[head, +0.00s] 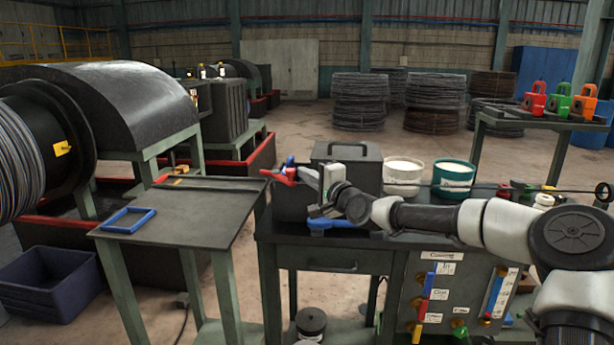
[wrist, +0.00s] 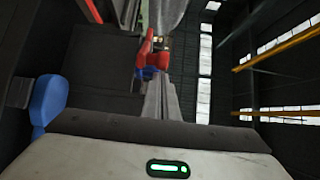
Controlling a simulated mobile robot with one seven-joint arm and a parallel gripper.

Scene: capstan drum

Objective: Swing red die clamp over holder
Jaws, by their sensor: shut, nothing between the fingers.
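The red die clamp (head: 283,175) is at the left side of the dark box-shaped holder housing (head: 335,160), with a small blue part (head: 290,161) at its top. The red clamp also shows in the wrist view (wrist: 152,56), ahead of my gripper. My gripper (head: 309,178) is shut and empty, in front of the housing and close to the right of the clamp. I cannot tell whether it touches the clamp. My arm hides part of the housing front. A blue handle (head: 330,224) shows below my gripper and at the left in the wrist view (wrist: 48,100).
A side table (head: 190,225) with a blue frame (head: 128,220) stands left of the bench. White (head: 402,178) and teal (head: 453,180) tubs stand right of the housing. A long rod runs behind my arm. A large wire drum (head: 30,160) is at far left.

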